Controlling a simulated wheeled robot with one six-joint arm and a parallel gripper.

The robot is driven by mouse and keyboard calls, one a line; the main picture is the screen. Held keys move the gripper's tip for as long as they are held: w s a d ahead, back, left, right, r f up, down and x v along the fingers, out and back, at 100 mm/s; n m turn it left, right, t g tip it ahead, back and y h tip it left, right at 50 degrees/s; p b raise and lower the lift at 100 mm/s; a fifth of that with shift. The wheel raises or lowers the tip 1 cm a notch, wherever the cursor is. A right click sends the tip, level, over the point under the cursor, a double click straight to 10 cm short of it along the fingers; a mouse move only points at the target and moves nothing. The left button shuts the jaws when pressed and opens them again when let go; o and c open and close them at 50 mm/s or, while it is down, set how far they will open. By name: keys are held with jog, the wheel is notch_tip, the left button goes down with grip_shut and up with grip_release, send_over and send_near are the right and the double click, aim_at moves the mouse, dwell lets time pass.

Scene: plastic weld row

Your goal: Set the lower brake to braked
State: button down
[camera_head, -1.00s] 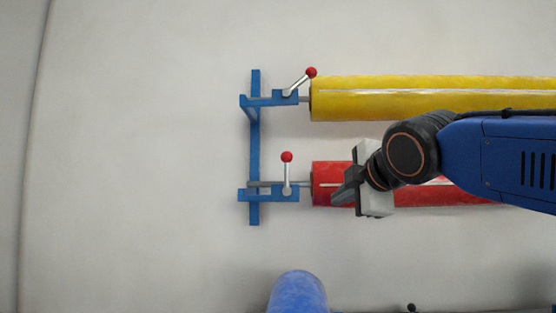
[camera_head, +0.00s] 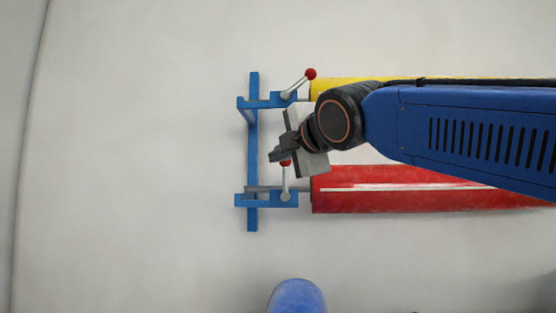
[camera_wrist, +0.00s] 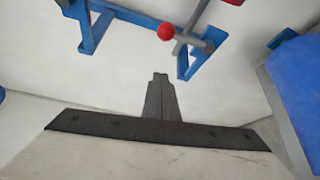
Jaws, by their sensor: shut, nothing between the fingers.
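The lower brake is a pale lever (camera_head: 285,182) with a red knob on the lower blue bracket (camera_head: 270,200). The lever points straight up in the head view. Its red knob (camera_head: 287,163) is partly covered by my gripper (camera_head: 274,156), whose fingertips are just above and left of it there. In the wrist view the knob (camera_wrist: 166,31) shows whole, beyond the tips of my shut, empty gripper (camera_wrist: 160,76), with a visible gap in the picture. Whether they touch I cannot tell for sure.
The upper brake lever (camera_head: 295,84) slants up right to its own red knob. The red roll (camera_head: 400,190) lies right of the lower bracket. The floor left of the blue stand (camera_head: 253,150) is clear.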

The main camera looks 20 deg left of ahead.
aim_at(289, 161)
jog(key=w+a, duration=0.3)
jog(key=w, duration=0.5)
jog(key=shift+w+f, duration=0.15)
jog(key=shift+w, duration=0.15)
jog(key=shift+d, duration=0.1)
dwell(0.4)
jog(key=d+m+t, duration=0.1)
jog(key=m, duration=0.1)
jog(key=w+d+m+y, duration=0.1)
jog(key=d+m, duration=0.1)
jog(key=shift+d+t+y, duration=0.3)
jog(key=shift+t, duration=0.1)
jog(key=shift+w+d+f+m+t, duration=0.15)
jog(key=shift+d+f+m+t, duration=0.35)
jog(key=shift+m, duration=0.6)
jog(key=shift+w+d+f+m+t, duration=0.1)
jog(key=shift+d+f+m+t, duration=0.15)
jog(key=shift+d+m+t, duration=0.6)
jog(key=shift+w+d+f+m+t, duration=0.15)
jog(key=shift+d+f+m+t, duration=0.4)
jog(key=shift+m, duration=0.8)
jog(key=shift+d+r, duration=0.1)
